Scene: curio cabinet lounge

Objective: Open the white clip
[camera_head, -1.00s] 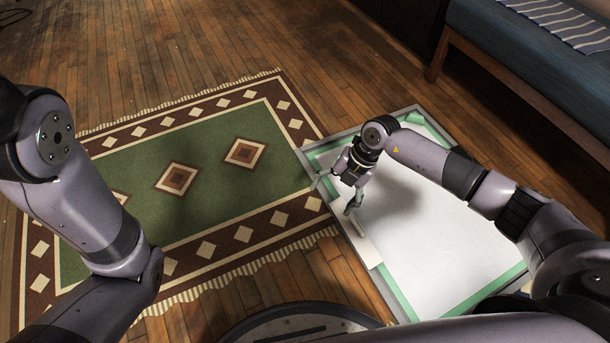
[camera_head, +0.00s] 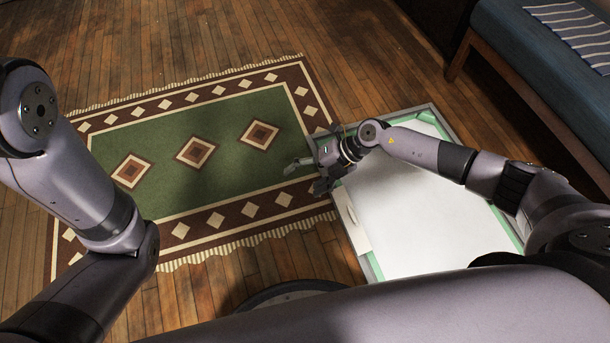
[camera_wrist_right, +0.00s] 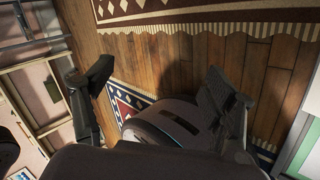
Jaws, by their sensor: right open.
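The white clip (camera_head: 352,222) is a narrow pale strip along the left edge of a framed white board (camera_head: 425,215) on the floor. Whether it is shut or lifted, I cannot tell. My right gripper (camera_head: 303,177) is open and empty, with its fingers apart, just beyond the clip's far end and over the rug's border.
A green patterned rug (camera_head: 225,160) lies left of the board. Green strips (camera_head: 505,232) edge the white board. A blue-cushioned bench (camera_head: 540,60) stands at the upper right. Bare wooden floor (camera_head: 285,265) lies between the rug's near edge and my base.

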